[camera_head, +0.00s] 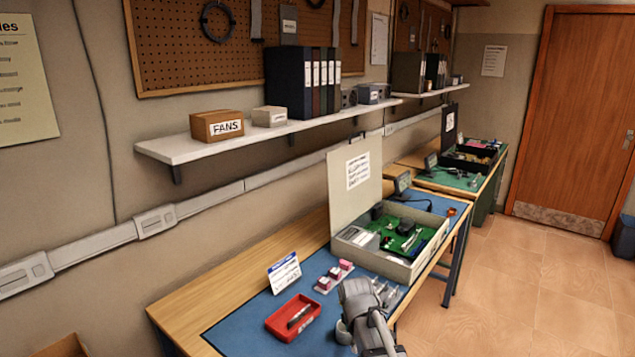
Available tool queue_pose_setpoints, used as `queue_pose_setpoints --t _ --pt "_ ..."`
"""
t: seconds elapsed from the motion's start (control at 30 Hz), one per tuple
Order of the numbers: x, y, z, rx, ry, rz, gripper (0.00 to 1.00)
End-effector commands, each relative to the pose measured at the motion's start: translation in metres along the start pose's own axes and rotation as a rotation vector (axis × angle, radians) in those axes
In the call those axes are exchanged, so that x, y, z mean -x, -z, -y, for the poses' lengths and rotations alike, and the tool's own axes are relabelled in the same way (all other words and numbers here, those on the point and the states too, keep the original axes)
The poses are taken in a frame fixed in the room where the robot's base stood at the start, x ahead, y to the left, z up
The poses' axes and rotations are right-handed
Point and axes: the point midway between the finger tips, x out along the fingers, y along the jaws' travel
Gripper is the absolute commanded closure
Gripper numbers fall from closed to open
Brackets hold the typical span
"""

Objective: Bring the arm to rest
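My grey arm (362,318) rises from the bottom edge of the picture, in front of the near workbench. Only some of its links and rounded joints show. I cannot make out gripper fingers, so whether the gripper is open or shut, or holds anything, does not show. The arm overlaps the front edge of the blue mat (240,324) in the picture. I cannot tell how far it is from the bench.
The bench holds a red tray (279,329), pink-and-white blocks (334,276), a sign card (284,273), small silver items (386,291) and an open case (400,268) with green boards. A shelf (190,150) hangs above. Tiled floor (510,300) is clear at right.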

Motion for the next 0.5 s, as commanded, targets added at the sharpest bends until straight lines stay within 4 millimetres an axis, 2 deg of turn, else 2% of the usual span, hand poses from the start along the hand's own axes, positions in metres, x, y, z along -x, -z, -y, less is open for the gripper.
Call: queue_pose_setpoints --t 0.03,0.2,0.4,0.5 --pt "0.005 -0.016 0.005 -0.083 0.014 -0.001 0.5" --pt "0.012 -0.053 0.017 -0.37 0.061 0.001 0.5" --pt "0.02 -0.089 0.031 -0.677 0.11 0.015 0.5" --pt "0.023 -0.101 0.036 -0.787 0.129 0.022 0.5"
